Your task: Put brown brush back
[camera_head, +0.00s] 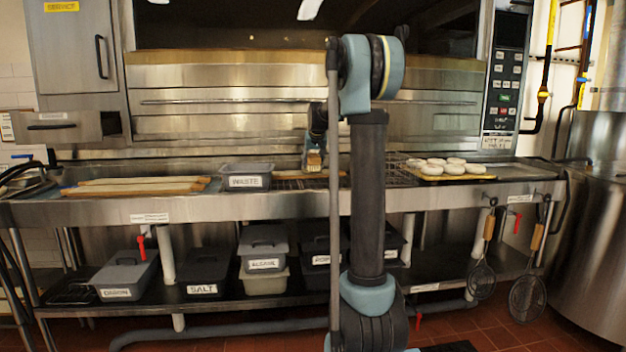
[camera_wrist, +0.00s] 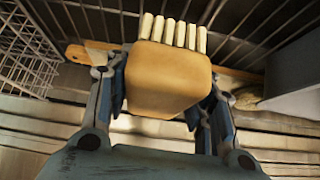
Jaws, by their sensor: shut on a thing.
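The brush (camera_wrist: 168,78) has a tan-brown wooden block and a row of cream bristles. In the wrist view it sits between the two fingers of my gripper (camera_wrist: 165,100), which is shut on it. In the head view the brush (camera_head: 314,160) is upright, with its bristles down, just above the wire rack behind the steel counter. My gripper (camera_head: 312,147) is above it, partly hidden by my arm. I cannot tell whether the bristles touch anything below.
A wooden handled piece (camera_wrist: 75,53) lies on the rack behind the brush. The WASTE tub (camera_head: 246,177) stands left of the brush, with long boards (camera_head: 135,186) farther left. A tray (camera_head: 485,177) of pale bagels (camera_head: 455,168) is at the right.

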